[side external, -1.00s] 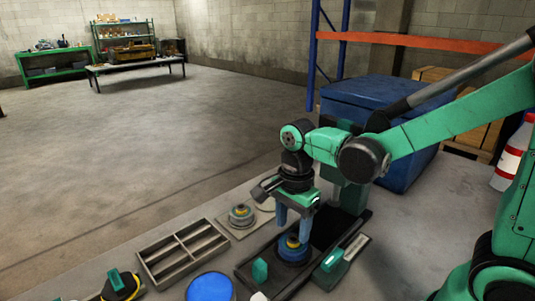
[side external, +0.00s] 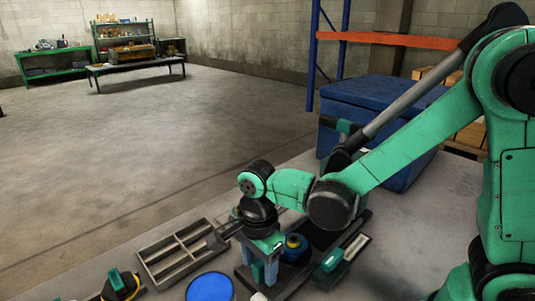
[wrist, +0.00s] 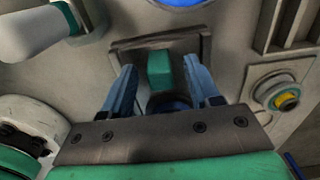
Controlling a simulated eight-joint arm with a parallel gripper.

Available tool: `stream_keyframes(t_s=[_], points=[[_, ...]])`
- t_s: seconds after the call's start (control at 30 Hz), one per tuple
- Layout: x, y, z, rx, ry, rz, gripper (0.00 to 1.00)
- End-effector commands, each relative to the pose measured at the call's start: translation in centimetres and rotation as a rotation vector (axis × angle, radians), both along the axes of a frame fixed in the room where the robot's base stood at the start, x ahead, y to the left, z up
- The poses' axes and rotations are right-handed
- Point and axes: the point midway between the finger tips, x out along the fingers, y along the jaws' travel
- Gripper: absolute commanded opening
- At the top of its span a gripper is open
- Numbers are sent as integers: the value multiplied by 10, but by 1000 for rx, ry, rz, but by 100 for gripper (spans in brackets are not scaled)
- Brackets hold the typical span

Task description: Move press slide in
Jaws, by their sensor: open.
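The press slide (side external: 247,283) is a dark flat tray at the front of the press, low in the side view. Its green block handle (wrist: 160,70) shows in the wrist view, ahead of and between my fingers. A blue part with a yellow ring (side external: 293,248) sits on the slide, just right of my gripper. My gripper (side external: 265,272) points down over the slide's near end, its blue fingers apart. It also shows in the wrist view (wrist: 164,88), open with a finger on each side. Contact with the handle cannot be told. In the side view the fingers hide the handle.
A divided grey tray (side external: 180,250) lies left of my gripper. A blue round lid (side external: 210,287) is close in front. A green block (side external: 332,260) stands right of the slide. A blue crate (side external: 375,120) is behind. A ringed part on a plate (wrist: 283,98) is at right in the wrist view.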

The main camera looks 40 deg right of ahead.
Motion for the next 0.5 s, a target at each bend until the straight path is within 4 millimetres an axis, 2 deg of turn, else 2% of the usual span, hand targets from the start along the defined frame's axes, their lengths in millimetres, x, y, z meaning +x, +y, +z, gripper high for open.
stream_keyframes(t_s=[0.03, 0.2, 0.23, 0.5], points=[[0, 0, 0, 0, 0, 0, 55], [0, 0, 0, 0, 0, 0, 7], [0, 0, 0, 0, 0, 0, 0], [0, -5, 0, 0, 0, -2, 0]])
